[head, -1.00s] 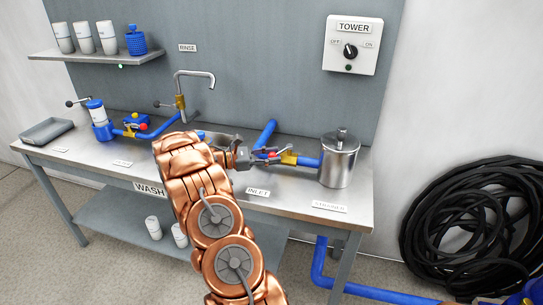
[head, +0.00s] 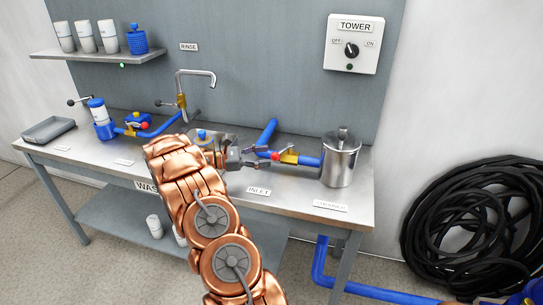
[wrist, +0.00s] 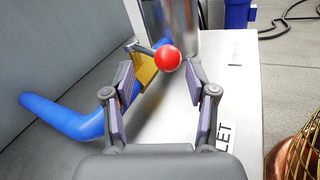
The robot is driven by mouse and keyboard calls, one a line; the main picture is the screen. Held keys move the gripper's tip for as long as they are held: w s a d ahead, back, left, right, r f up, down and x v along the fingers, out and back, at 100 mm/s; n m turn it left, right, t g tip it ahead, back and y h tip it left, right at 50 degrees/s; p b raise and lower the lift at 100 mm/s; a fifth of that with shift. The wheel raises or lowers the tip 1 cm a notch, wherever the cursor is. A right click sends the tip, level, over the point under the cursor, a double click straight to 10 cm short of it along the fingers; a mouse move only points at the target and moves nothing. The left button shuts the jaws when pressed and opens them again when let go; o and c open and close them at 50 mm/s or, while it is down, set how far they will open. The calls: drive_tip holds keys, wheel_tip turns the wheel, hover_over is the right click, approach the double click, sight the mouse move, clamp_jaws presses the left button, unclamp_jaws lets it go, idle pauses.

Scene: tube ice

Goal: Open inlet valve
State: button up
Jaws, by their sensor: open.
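The inlet valve is a brass-coloured body (head: 289,158) on a blue pipe just left of the steel canister, behind the INLET label (head: 259,191). Its lever ends in a red ball knob (head: 276,157). In the wrist view the red knob (wrist: 167,58) sits ahead, between the lines of my two fingers, with the brass body (wrist: 145,72) behind it to the left. A grey lever joins them. My gripper (head: 262,157) is open and empty, just left of the knob. In the wrist view the fingers (wrist: 160,80) stand apart, and the knob appears just beyond their tips.
The steel canister (head: 340,162) stands to the right of the valve. A bent blue pipe (head: 267,132) runs behind my gripper. A TOWER switch box (head: 353,44) is on the wall. The counter front is clear.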

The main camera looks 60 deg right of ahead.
drive_tip(key=v, duration=0.8)
drive_tip(key=shift+a, duration=0.2)
drive_tip(key=shift+w, duration=0.1)
drive_tip(key=shift+c, duration=0.4)
